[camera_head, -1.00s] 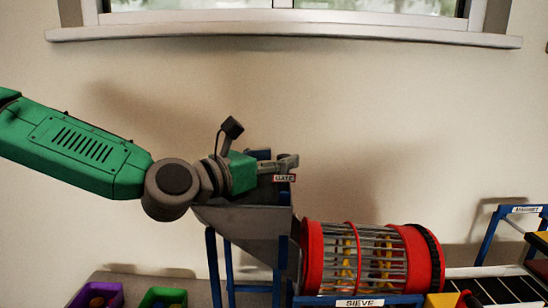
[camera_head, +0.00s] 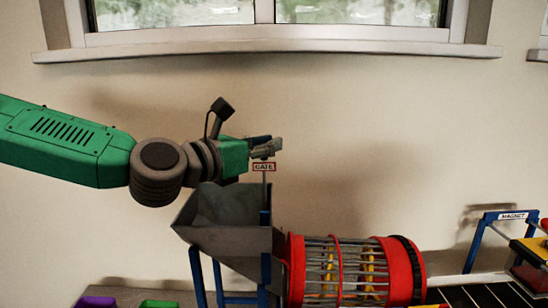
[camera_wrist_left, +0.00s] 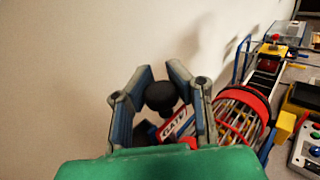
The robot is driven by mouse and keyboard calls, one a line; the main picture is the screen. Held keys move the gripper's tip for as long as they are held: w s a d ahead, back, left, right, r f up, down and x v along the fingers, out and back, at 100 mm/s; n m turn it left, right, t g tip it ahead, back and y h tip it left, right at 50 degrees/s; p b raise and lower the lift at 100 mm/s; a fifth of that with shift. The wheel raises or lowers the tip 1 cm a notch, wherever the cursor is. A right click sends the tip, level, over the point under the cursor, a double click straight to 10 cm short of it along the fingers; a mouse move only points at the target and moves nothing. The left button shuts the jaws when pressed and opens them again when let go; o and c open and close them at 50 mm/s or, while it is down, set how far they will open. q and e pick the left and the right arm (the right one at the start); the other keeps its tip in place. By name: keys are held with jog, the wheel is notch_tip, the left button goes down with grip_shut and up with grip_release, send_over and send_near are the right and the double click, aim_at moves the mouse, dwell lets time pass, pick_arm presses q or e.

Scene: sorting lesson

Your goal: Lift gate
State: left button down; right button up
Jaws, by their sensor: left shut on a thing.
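The gate's small white sign with a red border, reading GATE (camera_head: 264,167), stands on a thin rod above the grey hopper (camera_head: 225,240). My left gripper (camera_head: 268,147) is at the top of the rod, just above the sign, and is shut on the gate's handle. In the left wrist view, a round black knob (camera_wrist_left: 161,96) shows between the fingers of my left gripper (camera_wrist_left: 160,90), with the GATE sign (camera_wrist_left: 175,125) just beneath it. The gate's lower end is hidden at the hopper. My right gripper is not in view.
A red caged drum (camera_head: 355,270) joins the hopper on the right, with a dark striped belt (camera_head: 485,292) beyond it. A blue frame marked MAGNET (camera_head: 512,216) stands at the right. Purple (camera_head: 95,301) and green (camera_head: 160,303) bins sit at lower left. A wall and window are behind.

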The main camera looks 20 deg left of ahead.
pick_arm(q)
jog(key=shift+s+r, duration=0.15)
jog(key=shift+r, duration=0.4)
jog(key=c, duration=1.8)
grip_release()
jog(key=o, duration=0.5)
jog(key=shift+s+a+r, duration=0.3)
jog(key=shift+s+a, duration=0.1)
jog(key=shift+s, duration=0.3)
jog(key=shift+s+a, duration=0.1)
jog(key=shift+a, duration=0.1)
jog(key=shift+w+a+f, duration=0.15)
jog(key=shift+w+f, duration=0.15)
jog(key=shift+w, duration=0.15)
jog(key=v, duration=1.2)
jog(key=shift+s+d, duration=0.3)
